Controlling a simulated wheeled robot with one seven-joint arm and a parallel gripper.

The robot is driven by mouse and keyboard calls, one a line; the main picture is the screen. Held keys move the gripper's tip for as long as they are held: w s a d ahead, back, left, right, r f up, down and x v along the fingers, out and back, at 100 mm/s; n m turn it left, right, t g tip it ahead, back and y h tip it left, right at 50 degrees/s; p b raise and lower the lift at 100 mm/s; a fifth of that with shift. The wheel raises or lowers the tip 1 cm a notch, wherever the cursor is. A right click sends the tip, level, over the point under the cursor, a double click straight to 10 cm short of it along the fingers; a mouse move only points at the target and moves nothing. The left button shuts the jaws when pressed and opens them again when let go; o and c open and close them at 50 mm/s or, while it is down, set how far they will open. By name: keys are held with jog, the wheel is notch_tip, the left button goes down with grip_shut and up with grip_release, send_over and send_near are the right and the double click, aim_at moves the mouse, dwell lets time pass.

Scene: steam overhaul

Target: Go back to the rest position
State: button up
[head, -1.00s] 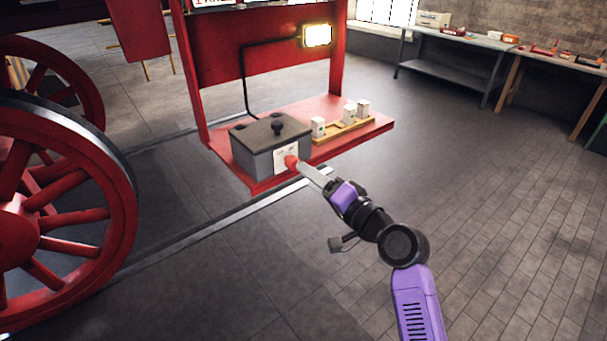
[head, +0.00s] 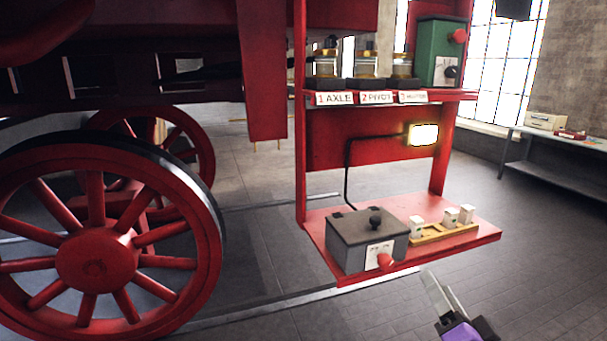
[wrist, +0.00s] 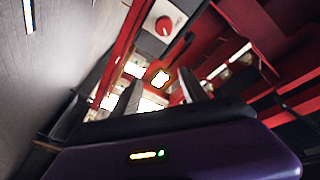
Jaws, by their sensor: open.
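My gripper (head: 432,282) shows at the bottom right of the head view, with its pale fingers pointing up and its purple body cut off by the lower edge. Its fingers hold nothing that I can see.
A red lower shelf (head: 470,243) carries the box and a yellow tray (head: 448,234) with white blocks. The upper shelf (head: 450,94) holds oil cups and a green box (head: 440,50). A red spoked wheel (head: 95,262) stands left.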

jog(key=s+a+f+n+g, duration=0.1)
jog(key=s+a+f+n, duration=0.1)
jog(key=s, duration=1.2)
jog(key=s+a+f+n+g, duration=0.2)
jog(key=s+f, duration=0.3)
jog(key=s, duration=1)
jog(key=s+a+f+n+g+h, duration=0.1)
jog(key=s+a+f+n, duration=0.1)
jog(key=s, duration=1.3)
jog(key=shift+a+f+n, duration=0.4)
jog(key=shift+f+n, duration=0.35)
jog(key=shift+n, duration=0.35)
